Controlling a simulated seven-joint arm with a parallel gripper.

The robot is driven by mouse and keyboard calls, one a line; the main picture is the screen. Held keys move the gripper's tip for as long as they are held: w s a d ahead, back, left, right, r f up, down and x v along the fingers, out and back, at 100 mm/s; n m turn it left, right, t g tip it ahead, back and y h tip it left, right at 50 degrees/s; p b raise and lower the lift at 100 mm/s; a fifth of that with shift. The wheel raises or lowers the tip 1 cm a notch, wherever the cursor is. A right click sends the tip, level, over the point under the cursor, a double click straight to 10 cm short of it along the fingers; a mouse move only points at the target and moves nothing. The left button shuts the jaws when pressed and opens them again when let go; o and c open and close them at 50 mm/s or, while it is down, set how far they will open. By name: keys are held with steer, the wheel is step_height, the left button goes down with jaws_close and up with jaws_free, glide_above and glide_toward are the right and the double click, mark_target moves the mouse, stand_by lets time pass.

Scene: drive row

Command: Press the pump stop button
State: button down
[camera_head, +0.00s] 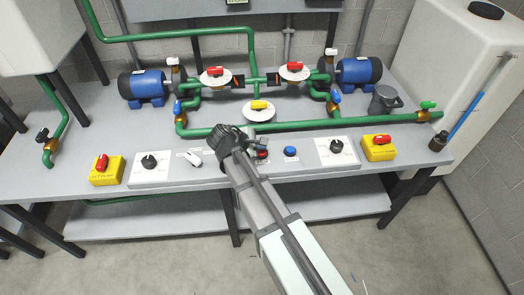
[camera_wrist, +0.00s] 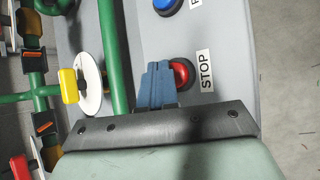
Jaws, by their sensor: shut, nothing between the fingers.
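The red stop button (camera_wrist: 182,74) sits on the grey panel beside a white STOP label (camera_wrist: 206,70) in the wrist view. It also shows in the head view (camera_head: 262,155), just right of my gripper (camera_head: 232,143). In the wrist view my gripper (camera_wrist: 157,68) is shut and empty. Its blue fingers overlap the button's left edge in the picture and hide part of it. I cannot tell whether the fingertips touch the button or hover above it.
A blue button (camera_head: 291,151) lies right of the red one. A white dial panel (camera_head: 337,151) and a yellow switch box (camera_head: 379,148) stand farther right. A green pipe (camera_wrist: 113,60) and a yellow-handled valve (camera_head: 260,106) lie behind the buttons.

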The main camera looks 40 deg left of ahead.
mark_target(260, 153)
steer(key=shift+r, duration=0.1)
steer(key=shift+r, duration=2.9)
